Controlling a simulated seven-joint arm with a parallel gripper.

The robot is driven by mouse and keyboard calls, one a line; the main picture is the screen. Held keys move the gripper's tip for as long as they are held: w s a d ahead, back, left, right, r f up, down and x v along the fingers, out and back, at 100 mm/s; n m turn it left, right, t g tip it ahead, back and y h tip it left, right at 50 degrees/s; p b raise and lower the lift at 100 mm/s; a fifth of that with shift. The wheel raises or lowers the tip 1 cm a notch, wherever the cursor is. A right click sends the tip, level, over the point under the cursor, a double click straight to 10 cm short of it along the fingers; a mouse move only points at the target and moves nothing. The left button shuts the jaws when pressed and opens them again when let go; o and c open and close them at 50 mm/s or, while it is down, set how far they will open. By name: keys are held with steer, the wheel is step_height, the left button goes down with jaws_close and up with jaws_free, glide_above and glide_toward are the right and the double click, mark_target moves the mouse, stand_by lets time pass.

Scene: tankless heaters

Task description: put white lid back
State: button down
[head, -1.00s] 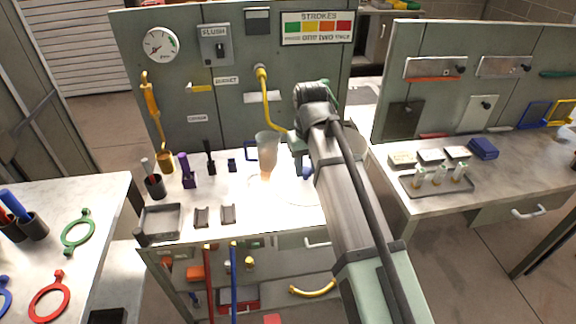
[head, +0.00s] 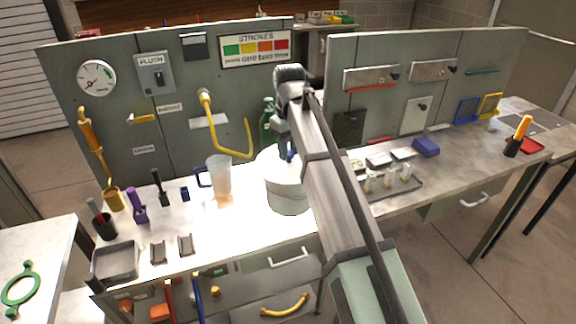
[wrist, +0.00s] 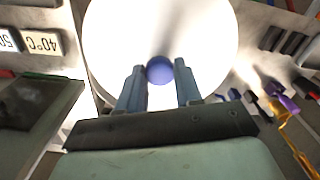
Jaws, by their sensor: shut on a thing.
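The white lid (wrist: 205,35) is a round disc with a blue knob (wrist: 159,70), seen from above in the wrist view. My gripper (wrist: 159,82) has one finger on each side of the knob and is shut on it. In the head view my gripper (head: 287,148) is over a white round tub (head: 289,197) on the bright bench, partly hidden by my arm. The lid looks level at the tub's top, but I cannot tell whether it rests on the rim or is slightly above it.
A clear jug (head: 219,180) with a blue handle stands left of the tub. A green bottle (head: 267,125) is behind it. A yellow pipe (head: 230,150) hangs from the back panel.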

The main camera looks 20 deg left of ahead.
steer(key=w+a+n, duration=0.1)
steer(key=w, duration=0.1)
steer(key=w+a+r+n, duration=0.1)
steer(key=w+n, duration=0.1)
steer(key=w, duration=0.1)
steer(key=w+a+r+n, duration=0.1)
steer(key=w+n, duration=0.1)
steer(key=shift+w, duration=0.4)
steer(key=shift+f, duration=2.9)
steer(key=c, duration=0.7)
jaws_free()
step_height(320, 180, up, 14)
steer(key=shift+f, duration=0.1)
